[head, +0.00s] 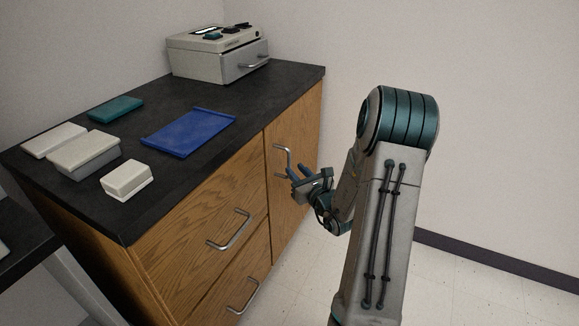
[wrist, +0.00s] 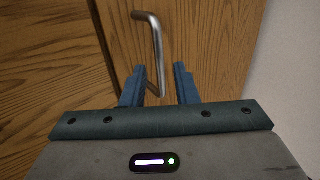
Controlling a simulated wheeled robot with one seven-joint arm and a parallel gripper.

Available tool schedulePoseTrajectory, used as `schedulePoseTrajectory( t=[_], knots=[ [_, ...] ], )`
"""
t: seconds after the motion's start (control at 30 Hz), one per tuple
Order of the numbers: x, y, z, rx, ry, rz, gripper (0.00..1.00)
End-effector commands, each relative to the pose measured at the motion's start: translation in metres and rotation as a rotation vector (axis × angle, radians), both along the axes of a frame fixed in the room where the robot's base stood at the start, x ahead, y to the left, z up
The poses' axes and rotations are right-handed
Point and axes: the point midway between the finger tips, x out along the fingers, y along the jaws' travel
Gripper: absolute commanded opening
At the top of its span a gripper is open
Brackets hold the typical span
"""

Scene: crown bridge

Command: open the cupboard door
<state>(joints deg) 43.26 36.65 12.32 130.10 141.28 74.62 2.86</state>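The wooden cupboard door (head: 294,135) is at the right end of the cabinet, and it looks closed. Its vertical metal handle (head: 283,160) is near the door's left edge. In the wrist view the handle (wrist: 155,45) runs down from the top, and its lower end lies between my two blue fingers. My gripper (head: 296,172) is open in front of the door, by the lower part of the handle. In the wrist view a gap shows between each finger of my gripper (wrist: 161,80) and the handle. I cannot tell how deep the handle sits between the fingers.
Left of the door are two drawers with metal handles, an upper one (head: 229,231) and a lower one (head: 243,297). The dark countertop (head: 262,105) holds a blue tray (head: 190,132), several boxes and a grey device (head: 218,55). Floor right of the cabinet is clear.

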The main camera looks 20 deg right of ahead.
Motion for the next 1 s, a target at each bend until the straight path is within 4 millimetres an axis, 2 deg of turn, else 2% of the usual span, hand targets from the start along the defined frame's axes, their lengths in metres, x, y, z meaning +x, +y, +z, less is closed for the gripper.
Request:
schedulePoseTrajectory(
  t=[0.1,0.3,0.67,0.7,0.8,1.0],
  knots=[
    [0.023,0.002,-0.002,-0.001,-0.002,0.003,0.27],
    [0.046,0.004,-0.001,0.0,0.0,0.003,0.27],
    [0.053,0.004,0.0,0.0,0.001,0.001,0.27],
    [0.053,0.004,0.0,0.0,0.001,0.001,0.24],
    [0.053,0.004,0.0,0.0,0.001,0.001,0.0],
    [0.052,0.004,0.0,0.0,0.001,0.003,0.0]
  ],
)
